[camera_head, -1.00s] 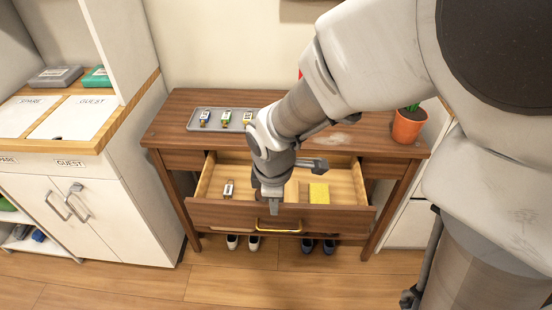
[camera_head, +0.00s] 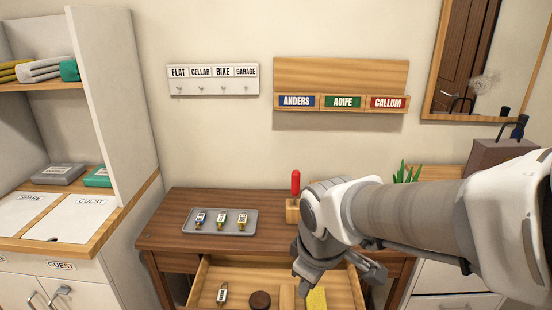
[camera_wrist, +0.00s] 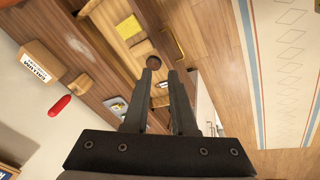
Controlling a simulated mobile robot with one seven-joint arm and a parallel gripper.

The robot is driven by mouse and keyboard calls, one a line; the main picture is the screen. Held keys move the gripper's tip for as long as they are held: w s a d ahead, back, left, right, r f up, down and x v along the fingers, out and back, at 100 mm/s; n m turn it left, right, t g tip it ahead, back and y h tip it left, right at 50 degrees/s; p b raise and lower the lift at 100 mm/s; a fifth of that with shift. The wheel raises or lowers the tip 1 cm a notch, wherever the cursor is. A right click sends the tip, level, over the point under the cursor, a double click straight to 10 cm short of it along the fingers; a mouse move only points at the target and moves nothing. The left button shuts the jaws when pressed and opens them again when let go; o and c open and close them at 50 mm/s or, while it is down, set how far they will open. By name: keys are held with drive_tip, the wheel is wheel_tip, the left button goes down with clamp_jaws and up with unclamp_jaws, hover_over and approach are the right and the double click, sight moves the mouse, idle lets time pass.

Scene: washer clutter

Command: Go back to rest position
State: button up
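My gripper (camera_wrist: 161,74) shows in the wrist view with its two dark fingers apart and nothing held between them. A dark round thing (camera_wrist: 153,62) in the open drawer shows beyond the fingertips, apart from them. In the head view my arm reaches in from the right, and my wrist hangs above the right part of the open wooden drawer (camera_head: 203,293).
The dresser (camera_head: 180,215) carries a grey tray (camera_head: 211,231) with three tagged keys and a red-handled item (camera_head: 295,183). The drawer holds a tagged key (camera_head: 222,293) and a yellow thing (camera_head: 316,299). A white cabinet (camera_head: 118,70) stands left; a mirror (camera_head: 470,60) hangs right.

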drive_tip(key=s+d+r+m+t+p, duration=0.1)
drive_tip(key=s+d+r+m+p, duration=0.1)
drive_tip(key=s+d+r+m, duration=0.2)
drive_tip(key=s+d+r+m+t+p, duration=0.1)
drive_tip(key=s+d+r+m+p, duration=0.2)
drive_tip(key=r+m, duration=0.3)
drive_tip(key=shift+s+d+r+m, duration=0.3)
drive_tip(key=shift+s+d+r, duration=0.35)
drive_tip(key=shift+r, duration=1.15)
